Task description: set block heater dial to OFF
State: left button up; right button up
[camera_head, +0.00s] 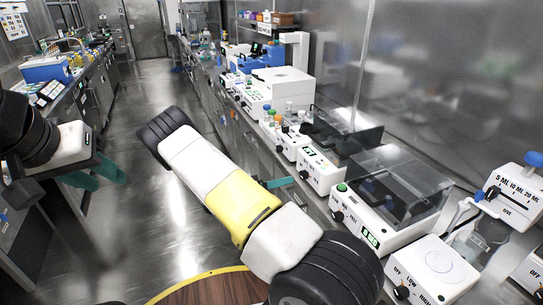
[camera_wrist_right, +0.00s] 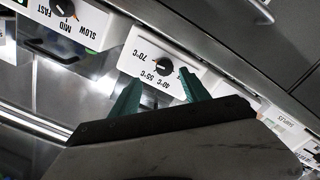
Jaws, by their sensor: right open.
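The block heater (camera_head: 320,170) is a white box in the bench row, in front of my right gripper (camera_head: 280,182). In the right wrist view the block heater's white front panel (camera_wrist_right: 140,48) appears upside down, with 70, 55 and 40 °C marks. Its black dial (camera_wrist_right: 165,66) shows between the two teal fingertips of my right gripper (camera_wrist_right: 162,80), which is open. I cannot tell whether the fingers touch the dial. The OFF mark and the pointer's setting are not clear. My left gripper (camera_head: 97,172) is open and empty over the aisle at the left.
Nearer along the bench stands a clear-lidded shaker (camera_head: 385,225) with its own knob, then a hot-plate-like box (camera_head: 432,272). Farther on are bottles (camera_head: 275,115) and other white devices. The aisle floor (camera_head: 160,95) is clear.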

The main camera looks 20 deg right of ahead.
aim_at(301, 176)
jog(key=shift+t, duration=0.3)
jog(key=d, duration=0.2)
jog(key=w+d, duration=0.1)
jog(key=d, duration=0.4)
jog(key=shift+w+d+f, duration=0.15)
jog(key=shift+w+d, duration=0.1)
jog(key=shift+d, duration=0.1)
grip_shut()
